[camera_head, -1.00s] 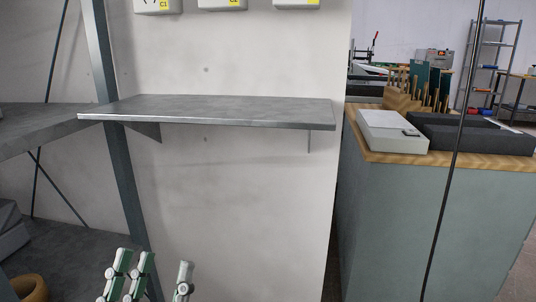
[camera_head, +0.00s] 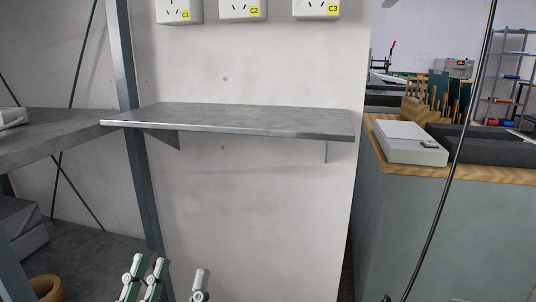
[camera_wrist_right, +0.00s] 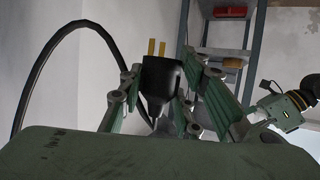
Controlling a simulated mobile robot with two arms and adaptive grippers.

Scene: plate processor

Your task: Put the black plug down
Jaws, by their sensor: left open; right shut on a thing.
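The black plug (camera_wrist_right: 160,80) shows in the right wrist view, its brass prongs pointing up. My right gripper (camera_wrist_right: 158,88) is shut on it, with a green-and-grey finger on each side. A black cable (camera_wrist_right: 52,62) loops at the left of that view. In the head view a thin black cable (camera_head: 463,140) runs down the right side. The plug does not show clearly there. My left gripper (camera_head: 176,276) is open at the bottom of the head view, below the small grey shelf (camera_head: 240,118), with nothing seen between its fingers.
The grey shelf's top is bare. Wall sockets C1 (camera_head: 178,12), C2 (camera_head: 240,10) and C3 (camera_head: 315,9) are above it. A steel post (camera_head: 135,130) stands at its left. A cabinet (camera_head: 430,230) at right carries a white device (camera_head: 405,143) and dark trays.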

